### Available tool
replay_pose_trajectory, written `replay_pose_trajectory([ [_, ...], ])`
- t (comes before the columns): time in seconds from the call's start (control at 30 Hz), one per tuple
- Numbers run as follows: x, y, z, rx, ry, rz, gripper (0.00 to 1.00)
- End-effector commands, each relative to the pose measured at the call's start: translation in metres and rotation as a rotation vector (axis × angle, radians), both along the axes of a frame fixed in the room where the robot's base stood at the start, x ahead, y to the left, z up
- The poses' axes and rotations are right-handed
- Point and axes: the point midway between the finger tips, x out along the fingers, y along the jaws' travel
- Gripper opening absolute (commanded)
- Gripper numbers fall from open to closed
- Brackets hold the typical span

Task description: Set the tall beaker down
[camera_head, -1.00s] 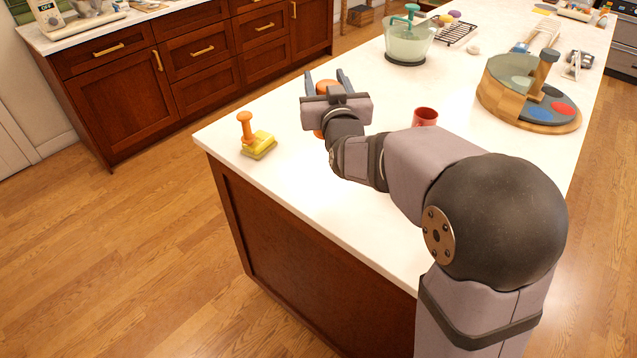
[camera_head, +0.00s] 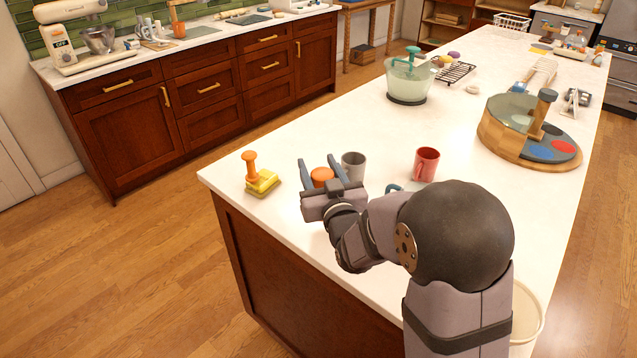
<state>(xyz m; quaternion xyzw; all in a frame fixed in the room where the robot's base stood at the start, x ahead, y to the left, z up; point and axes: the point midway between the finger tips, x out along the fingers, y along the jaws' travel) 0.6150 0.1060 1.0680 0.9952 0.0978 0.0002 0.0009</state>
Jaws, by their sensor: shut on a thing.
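The tall beaker (camera_head: 321,175) is orange, and only its upper part shows between the two fingers of my gripper (camera_head: 318,160). My gripper is shut on it, over the near left part of the white island top (camera_head: 290,143). The gripper body hides the beaker's lower part and base, so I cannot tell whether it touches the top. A grey mug (camera_head: 353,165) stands just right of the beaker.
A red mug (camera_head: 426,164) stands to the right, with a partly hidden teal thing (camera_head: 392,188) nearer my arm.

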Motion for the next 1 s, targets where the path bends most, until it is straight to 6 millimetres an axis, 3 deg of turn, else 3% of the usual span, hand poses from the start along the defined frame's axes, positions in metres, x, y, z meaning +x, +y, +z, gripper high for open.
replay_pose_trajectory([
  [0.23, 0.000, 0.000, -0.006, 0.000, 0.002, 0.000, 0.23],
  [0.6, 0.000, 0.000, -0.042, 0.000, 0.001, 0.000, 0.23],
  [1.0, 0.000, 0.000, -0.045, 0.000, -0.001, 0.000, 0.23],
])
